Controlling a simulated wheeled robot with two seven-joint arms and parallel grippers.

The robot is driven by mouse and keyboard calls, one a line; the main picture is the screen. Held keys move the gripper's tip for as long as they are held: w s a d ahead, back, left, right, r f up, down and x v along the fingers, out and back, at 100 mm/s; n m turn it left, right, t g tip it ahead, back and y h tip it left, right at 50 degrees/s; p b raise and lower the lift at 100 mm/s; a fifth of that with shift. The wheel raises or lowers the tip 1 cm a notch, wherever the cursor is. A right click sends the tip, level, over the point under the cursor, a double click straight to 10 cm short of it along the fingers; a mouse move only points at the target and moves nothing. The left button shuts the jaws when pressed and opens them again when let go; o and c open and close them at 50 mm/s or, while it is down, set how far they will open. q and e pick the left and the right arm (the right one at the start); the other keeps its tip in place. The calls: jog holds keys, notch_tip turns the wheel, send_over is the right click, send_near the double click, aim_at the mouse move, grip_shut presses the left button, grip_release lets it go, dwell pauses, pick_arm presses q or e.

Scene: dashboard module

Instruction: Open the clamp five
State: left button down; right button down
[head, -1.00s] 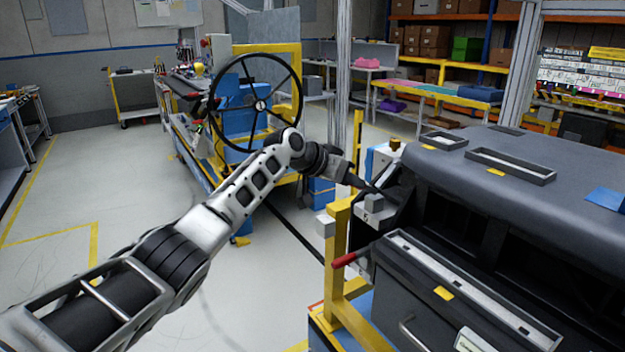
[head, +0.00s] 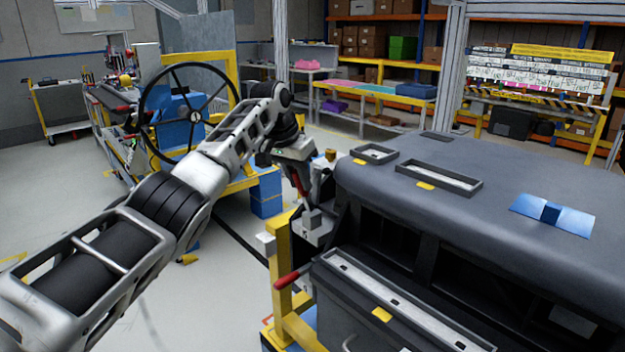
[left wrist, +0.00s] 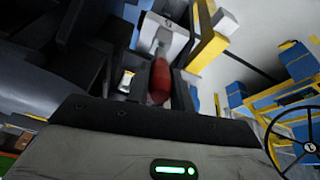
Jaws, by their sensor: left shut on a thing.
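The clamp with the number plate (head: 313,226) sits on the yellow frame at the left end of the dashboard module (head: 480,190). Its red handle (head: 296,186) stands up steeply and reaches into my left gripper (head: 296,178). The gripper is shut on this handle, above the clamp block. In the left wrist view the red handle (left wrist: 159,80) lies between the dark fingers, with the grey clamp body (left wrist: 166,35) beyond it. The digit on the plate is too small to read surely. My right gripper is not in view.
A second red handle (head: 289,280) sticks out lower on the yellow frame (head: 283,310). The dark module fills the right side. A black steering wheel (head: 194,116) on a blue and yellow stand is behind my left arm. Open floor lies at the left.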

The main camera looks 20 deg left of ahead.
pick_arm(q)
jog(key=shift+w+d+r, duration=0.1)
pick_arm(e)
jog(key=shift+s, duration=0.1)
pick_arm(q)
jog(key=c, duration=1.2)
grip_release()
jog(key=shift+c, duration=0.2)
jog(key=b+v, duration=0.1)
jog(key=v, duration=1.5)
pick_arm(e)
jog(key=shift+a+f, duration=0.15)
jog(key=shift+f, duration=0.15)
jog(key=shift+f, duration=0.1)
